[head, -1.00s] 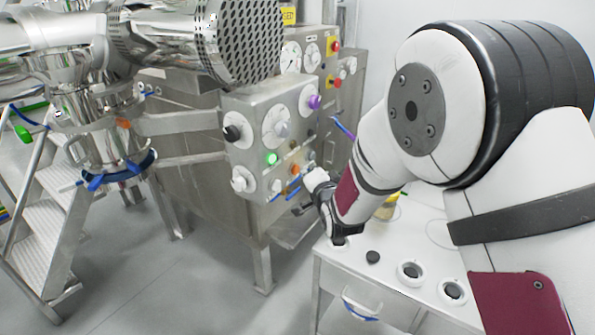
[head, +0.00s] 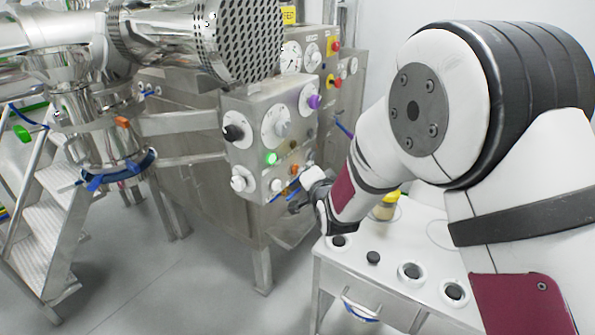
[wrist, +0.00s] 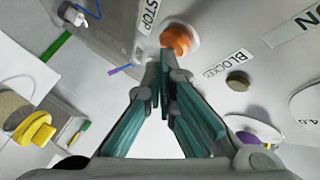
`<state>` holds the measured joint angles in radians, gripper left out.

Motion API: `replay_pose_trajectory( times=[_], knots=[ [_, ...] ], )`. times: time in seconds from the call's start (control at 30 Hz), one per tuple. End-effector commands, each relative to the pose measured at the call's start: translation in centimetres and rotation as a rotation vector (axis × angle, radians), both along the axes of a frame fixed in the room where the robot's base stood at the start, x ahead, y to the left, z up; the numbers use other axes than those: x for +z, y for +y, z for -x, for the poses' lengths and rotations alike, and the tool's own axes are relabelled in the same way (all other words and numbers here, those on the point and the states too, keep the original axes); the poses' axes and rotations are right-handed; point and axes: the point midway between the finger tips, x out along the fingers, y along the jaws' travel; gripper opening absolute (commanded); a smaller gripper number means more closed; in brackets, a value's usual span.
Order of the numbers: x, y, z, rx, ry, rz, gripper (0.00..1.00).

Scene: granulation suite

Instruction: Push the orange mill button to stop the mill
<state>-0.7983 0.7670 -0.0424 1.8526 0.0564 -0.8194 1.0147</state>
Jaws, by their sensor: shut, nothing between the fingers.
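The orange mill button (wrist: 178,38) is a round knob on the grey panel, beside a STOP label in the wrist view. It also shows small on the steel control panel in the head view (head: 294,169). My gripper (wrist: 163,68) is shut and empty, its fingertips together just below the button in the wrist picture. I cannot tell whether the tips touch it. In the head view my gripper (head: 295,198) is beside the panel's lower right, partly hidden by my wrist.
A green lit button (head: 271,158), a black knob (head: 233,133) and a purple knob (head: 314,102) share the panel. A dark round button (wrist: 238,81) sits by the BLOCKED label. A white table (head: 395,298) stands below my arm, with a yellow-topped jar (head: 387,206).

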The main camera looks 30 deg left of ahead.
Motion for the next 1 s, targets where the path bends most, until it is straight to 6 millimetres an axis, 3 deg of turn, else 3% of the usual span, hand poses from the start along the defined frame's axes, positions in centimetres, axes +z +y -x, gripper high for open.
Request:
replay_pose_trajectory(
  times=[0.73,1.0],
  knots=[
    [-0.04,0.57,0.01,0.001,0.0,0.001,0.0],
    [-0.01,-0.31,-0.01,-0.001,0.0,0.0,0.0]
  ],
)
